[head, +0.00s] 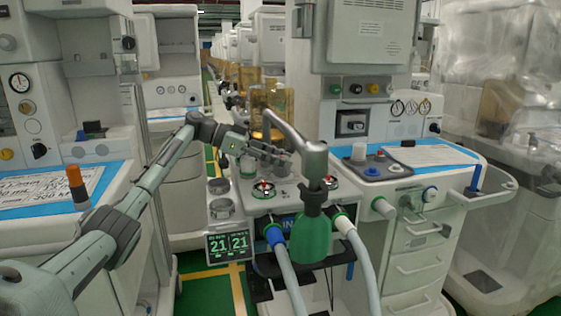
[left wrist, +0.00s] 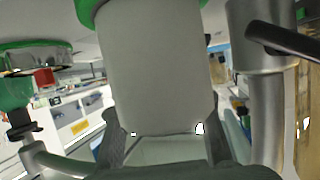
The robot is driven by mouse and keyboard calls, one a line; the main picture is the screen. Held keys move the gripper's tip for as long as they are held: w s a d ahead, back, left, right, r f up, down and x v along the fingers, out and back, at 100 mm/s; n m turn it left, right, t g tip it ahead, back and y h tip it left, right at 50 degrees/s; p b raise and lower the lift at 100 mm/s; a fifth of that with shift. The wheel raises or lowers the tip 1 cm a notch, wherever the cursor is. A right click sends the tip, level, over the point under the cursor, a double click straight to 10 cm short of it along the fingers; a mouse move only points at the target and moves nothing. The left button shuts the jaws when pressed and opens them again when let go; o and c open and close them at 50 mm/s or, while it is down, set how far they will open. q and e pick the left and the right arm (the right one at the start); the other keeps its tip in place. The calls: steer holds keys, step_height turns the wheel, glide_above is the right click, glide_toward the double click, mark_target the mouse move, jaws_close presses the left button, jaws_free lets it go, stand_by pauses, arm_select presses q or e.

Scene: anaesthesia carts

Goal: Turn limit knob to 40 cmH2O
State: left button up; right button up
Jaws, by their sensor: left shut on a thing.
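The limit knob (left wrist: 152,70) is a white cylinder with a green band, seen close up in the left wrist view. The fingers of my left gripper (left wrist: 165,148) lie on both sides of it and are shut on it. In the head view my left gripper (head: 278,154) reaches in above the valve block, close behind the bent metal pipe (head: 290,132). A white cylinder with green at its base (head: 247,164) shows just below the gripper there; I cannot tell whether it is the same part. The knob's scale and setting cannot be read. My right gripper is not in view.
A green breathing bag (head: 312,238) hangs under the pipe. Two clear valve domes (head: 263,188) sit in front of the gripper, with hoses (head: 285,260) below. An amber canister (head: 272,105) stands behind. A display (head: 229,244) shows 21 and 21.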

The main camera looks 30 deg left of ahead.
arm_select(q)
steer(key=shift+m+g+h, duration=0.4)
steer(key=shift+m+g, duration=0.2)
steer(key=shift+f+g, duration=0.15)
steer(key=shift+g, duration=0.15)
steer(key=o, duration=1.2)
steer(key=v, duration=1.1)
steer(key=shift+s+a, duration=0.35)
steer(key=shift+a, duration=0.1)
